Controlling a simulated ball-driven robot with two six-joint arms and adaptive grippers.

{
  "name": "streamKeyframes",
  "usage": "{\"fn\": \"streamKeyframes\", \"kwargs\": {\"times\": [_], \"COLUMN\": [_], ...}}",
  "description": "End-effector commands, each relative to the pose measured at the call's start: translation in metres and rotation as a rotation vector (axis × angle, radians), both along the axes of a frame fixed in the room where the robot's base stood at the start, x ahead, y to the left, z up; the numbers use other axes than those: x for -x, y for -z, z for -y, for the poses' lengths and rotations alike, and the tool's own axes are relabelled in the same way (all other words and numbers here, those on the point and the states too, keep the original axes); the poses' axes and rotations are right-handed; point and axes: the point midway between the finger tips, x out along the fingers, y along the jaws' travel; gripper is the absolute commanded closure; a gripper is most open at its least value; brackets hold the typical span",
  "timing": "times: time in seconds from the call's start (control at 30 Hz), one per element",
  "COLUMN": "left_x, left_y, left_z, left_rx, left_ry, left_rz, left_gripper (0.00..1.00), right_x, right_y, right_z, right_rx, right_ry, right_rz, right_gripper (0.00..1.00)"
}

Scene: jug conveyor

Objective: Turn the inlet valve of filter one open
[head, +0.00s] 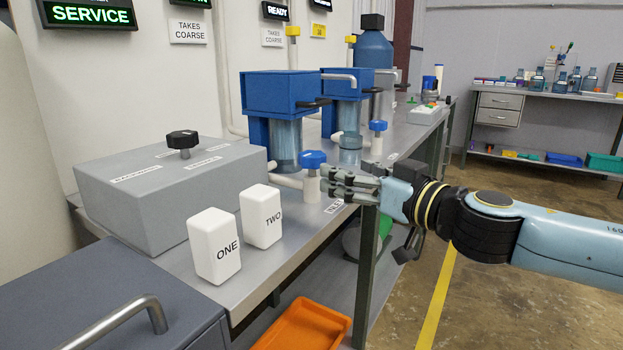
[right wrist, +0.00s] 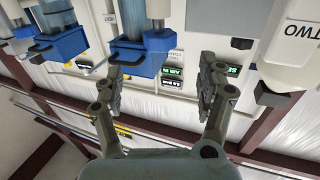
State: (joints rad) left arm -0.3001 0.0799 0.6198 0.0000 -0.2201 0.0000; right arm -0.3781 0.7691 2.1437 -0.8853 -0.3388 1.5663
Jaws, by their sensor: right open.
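A blue valve knob (head: 312,160) sits on a pale upright body (head: 312,186) in front of the nearer blue-topped filter (head: 283,92). A partly covered label (head: 334,206) lies by its foot. Which number this filter bears cannot be read. My right gripper (head: 338,185) is open, just right of the valve body and slightly below the knob. I cannot tell whether it touches. In the right wrist view, the open fingers (right wrist: 160,88) have nothing clearly between them; blue housings and lit signs show beyond. My left gripper is out of view.
White blocks marked ONE (head: 215,247) and TWO (head: 262,216) stand at the near bench edge. A grey box (head: 165,195) with a black knob (head: 184,140) is at left. A second filter (head: 345,86) and blue valve knob (head: 378,126) stand farther back.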

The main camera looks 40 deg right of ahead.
Motion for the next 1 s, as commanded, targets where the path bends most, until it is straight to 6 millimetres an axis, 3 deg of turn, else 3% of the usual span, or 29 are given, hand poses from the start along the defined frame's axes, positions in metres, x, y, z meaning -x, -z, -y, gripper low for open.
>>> {"fn": "streamKeyframes", "kwargs": {"times": [0.47,0.8,1.0], "left_x": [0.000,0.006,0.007], "left_y": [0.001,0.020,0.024], "left_z": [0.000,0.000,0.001], "left_rx": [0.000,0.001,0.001], "left_ry": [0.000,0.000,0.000], "left_rz": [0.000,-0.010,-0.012], "left_gripper": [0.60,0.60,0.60], "right_x": [-0.052,-0.094,-0.106], "right_y": [-0.001,0.002,0.000], "right_z": [-0.002,-0.003,-0.005], "right_rx": [-0.008,-0.007,-0.003], "right_ry": [0.004,0.005,0.002], "right_rz": [0.003,0.002,0.000], "right_gripper": [0.26,0.26,0.26]}}
